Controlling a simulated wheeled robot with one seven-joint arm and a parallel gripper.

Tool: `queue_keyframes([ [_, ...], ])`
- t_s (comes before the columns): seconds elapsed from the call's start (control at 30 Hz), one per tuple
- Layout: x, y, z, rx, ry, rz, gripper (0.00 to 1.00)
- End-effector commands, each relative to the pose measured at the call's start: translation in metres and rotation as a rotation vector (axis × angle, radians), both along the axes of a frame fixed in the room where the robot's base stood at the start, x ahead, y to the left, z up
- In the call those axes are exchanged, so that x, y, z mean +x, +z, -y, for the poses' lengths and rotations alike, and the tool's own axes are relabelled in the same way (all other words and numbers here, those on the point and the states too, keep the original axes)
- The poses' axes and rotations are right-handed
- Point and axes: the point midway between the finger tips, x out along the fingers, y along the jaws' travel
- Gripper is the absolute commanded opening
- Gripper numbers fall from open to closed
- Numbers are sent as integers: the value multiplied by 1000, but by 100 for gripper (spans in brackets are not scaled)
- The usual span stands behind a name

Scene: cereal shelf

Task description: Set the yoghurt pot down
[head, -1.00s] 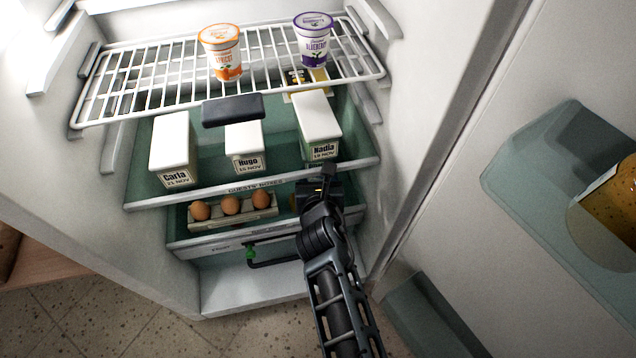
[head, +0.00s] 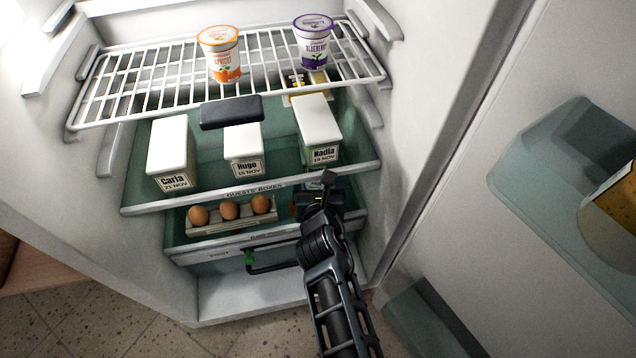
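Two yoghurt pots stand upright on the white wire shelf (head: 150,92) at the top of the fridge. The apricot pot (head: 221,56) has an orange lid and is left of centre. The blueberry pot (head: 313,46) has a purple lid and is to its right. My gripper (head: 325,192) is well below both pots, in front of the right part of the lower drawer, and touches neither pot. It is seen from behind, so its fingers are mostly hidden. I cannot tell whether it is open or holds anything.

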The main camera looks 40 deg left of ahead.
Motion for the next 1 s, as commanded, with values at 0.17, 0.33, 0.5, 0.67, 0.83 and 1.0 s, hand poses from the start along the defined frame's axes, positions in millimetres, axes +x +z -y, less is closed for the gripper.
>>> queue_keyframes([
  [0.17, -8, 9, 7, 0, 0, 0, 83],
  [0.33, -31, 24, 25, -1, 0, -2, 83],
  [0.5, -57, 37, 45, -1, 0, -2, 83],
  [0.67, -75, 45, 60, 1, -2, -2, 83],
  [0.83, -85, 49, 67, 1, 0, -1, 83],
  [1.0, -87, 48, 69, 0, 0, 0, 83],
])
